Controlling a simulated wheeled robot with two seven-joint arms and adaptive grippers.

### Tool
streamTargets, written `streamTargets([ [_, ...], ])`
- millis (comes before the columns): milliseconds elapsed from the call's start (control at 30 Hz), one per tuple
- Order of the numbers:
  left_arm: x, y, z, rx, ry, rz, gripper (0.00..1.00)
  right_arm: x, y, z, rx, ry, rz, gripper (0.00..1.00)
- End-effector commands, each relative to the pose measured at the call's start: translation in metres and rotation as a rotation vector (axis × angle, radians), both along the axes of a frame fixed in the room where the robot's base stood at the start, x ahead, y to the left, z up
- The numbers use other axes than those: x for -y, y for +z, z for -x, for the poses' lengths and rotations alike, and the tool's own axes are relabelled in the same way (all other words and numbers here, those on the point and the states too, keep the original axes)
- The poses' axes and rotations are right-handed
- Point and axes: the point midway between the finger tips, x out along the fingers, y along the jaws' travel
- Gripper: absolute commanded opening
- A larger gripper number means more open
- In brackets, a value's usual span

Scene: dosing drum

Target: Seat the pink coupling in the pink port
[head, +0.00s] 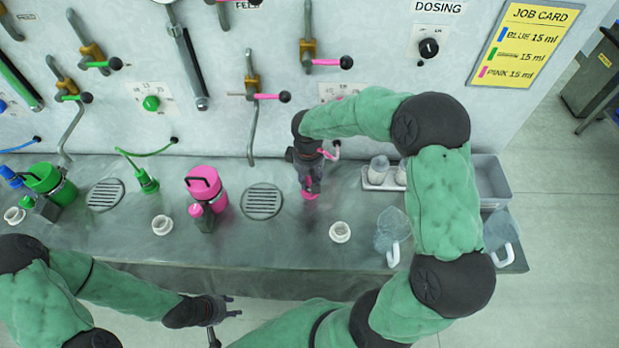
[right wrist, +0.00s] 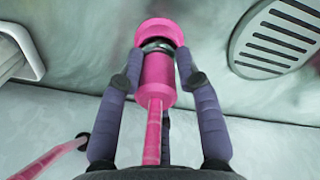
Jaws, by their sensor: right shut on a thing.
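My right gripper (right wrist: 157,80) is shut on the pink coupling (right wrist: 156,72), its fingers on either side of the pink body. A pink hose (right wrist: 153,130) runs from the coupling toward the camera. A wider pink ring (right wrist: 160,32) is at the far end past a metal band; I cannot tell whether it belongs to the coupling or the bench. In the head view the right gripper (head: 309,172) points down at the bench. A pink fitting (head: 196,211) on a dark block stands before the pink canister (head: 204,181); I cannot tell whether it is the port. My left gripper (head: 232,306) is open and empty.
The steel bench (head: 270,245) has drain grates (head: 262,201), a white ring (head: 340,232) and a green coupling (head: 148,182) on it. Clear jugs (head: 391,228) and a grey tray (head: 490,180) are at right. Feed valves and levers (head: 265,96) stick out from the wall.

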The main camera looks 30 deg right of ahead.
Motion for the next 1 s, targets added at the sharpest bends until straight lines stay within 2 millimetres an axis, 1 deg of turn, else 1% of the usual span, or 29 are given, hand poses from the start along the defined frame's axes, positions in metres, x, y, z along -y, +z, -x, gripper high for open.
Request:
streamTargets([
  [133,0.0000,-0.0036,0.0000,0.000,0.000,0.000,0.40,0.0000,-0.0049,0.0000,0.000,0.000,0.000,0.00],
  [400,0.0000,-0.0035,0.0000,0.000,0.000,0.000,0.40,0.0001,-0.0051,-0.0001,0.001,0.000,0.000,0.00],
  [433,0.0000,-0.0035,0.0000,0.000,0.000,0.000,0.40,0.0000,-0.0051,-0.0001,0.001,0.000,0.000,0.40],
  [467,0.0000,-0.0035,0.0000,0.000,0.000,0.000,0.40,0.0001,-0.0050,-0.0002,0.001,0.000,0.000,0.49],
  [500,0.0000,-0.0035,0.0000,0.000,0.000,0.000,0.40,0.0000,-0.0050,-0.0002,0.001,0.000,0.000,0.60],
  [533,0.0000,-0.0035,0.0000,0.000,0.000,0.000,0.40,0.0000,-0.0050,-0.0002,0.001,0.000,0.000,0.62],
  [867,0.0000,-0.0030,0.0000,0.000,0.000,0.000,0.40,-0.0001,-0.0046,0.0000,0.000,0.000,0.000,0.62],
  [1000,0.0000,0.0016,0.0000,0.000,0.000,0.000,0.40,-0.0002,0.0014,-0.0001,0.000,0.000,0.000,0.62],
])
